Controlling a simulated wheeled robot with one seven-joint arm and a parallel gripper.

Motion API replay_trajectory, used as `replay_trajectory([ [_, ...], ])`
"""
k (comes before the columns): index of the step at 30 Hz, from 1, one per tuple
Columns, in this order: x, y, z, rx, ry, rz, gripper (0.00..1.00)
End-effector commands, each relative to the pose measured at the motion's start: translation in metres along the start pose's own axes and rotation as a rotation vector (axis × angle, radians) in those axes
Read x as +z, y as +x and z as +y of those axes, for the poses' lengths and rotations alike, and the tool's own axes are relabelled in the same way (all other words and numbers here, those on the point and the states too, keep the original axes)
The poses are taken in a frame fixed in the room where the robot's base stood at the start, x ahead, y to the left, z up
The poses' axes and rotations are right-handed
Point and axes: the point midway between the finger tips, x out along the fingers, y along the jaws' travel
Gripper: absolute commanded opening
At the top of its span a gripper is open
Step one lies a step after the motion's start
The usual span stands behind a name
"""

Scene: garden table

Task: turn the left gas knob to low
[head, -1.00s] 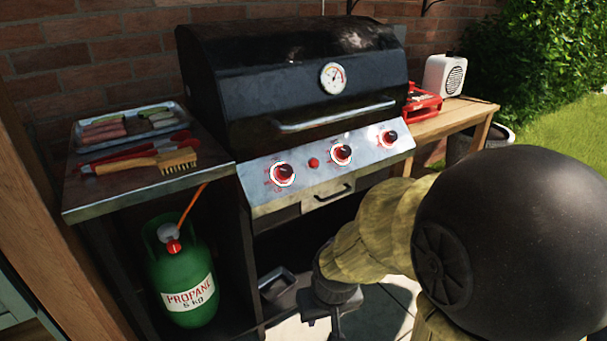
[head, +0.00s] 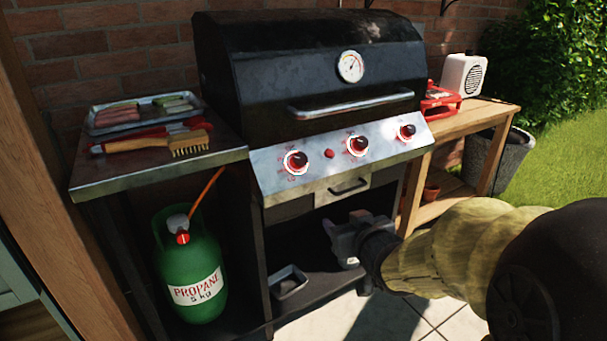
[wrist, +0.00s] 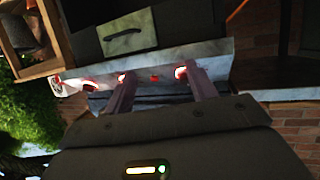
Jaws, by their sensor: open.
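The left gas knob (head: 296,162) is red with a pale ring, at the left end of the grill's silver front panel (head: 325,172). It also shows in the upside-down wrist view (wrist: 181,72), beside my right finger's tip. The middle knob (head: 358,145) and right knob (head: 407,131) sit along the same panel, with a small red button (head: 329,153) between left and middle. My gripper (head: 335,236) is below the drawer, in front of the grill's open lower cabinet. In the wrist view my gripper (wrist: 161,82) has its fingers apart, with nothing between them, apparently short of the panel.
The drawer handle (head: 349,186) juts out under the panel, and the lid handle (head: 350,104) above it. The side shelf (head: 160,168) holds a food tray (head: 98,128) and brush (head: 187,143). A green propane bottle (head: 190,262) stands below. A wooden table (head: 465,120) is at right.

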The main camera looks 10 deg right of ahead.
Motion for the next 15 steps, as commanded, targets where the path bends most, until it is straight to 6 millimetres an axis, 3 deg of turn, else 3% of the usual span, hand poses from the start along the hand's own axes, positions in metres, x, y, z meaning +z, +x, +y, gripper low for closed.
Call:
replay_trajectory([
  [7,-0.043,-0.020,-0.009,-0.141,-0.015,0.310,0.57],
  [15,-0.052,-0.026,-0.012,-0.173,-0.017,0.357,0.57],
])
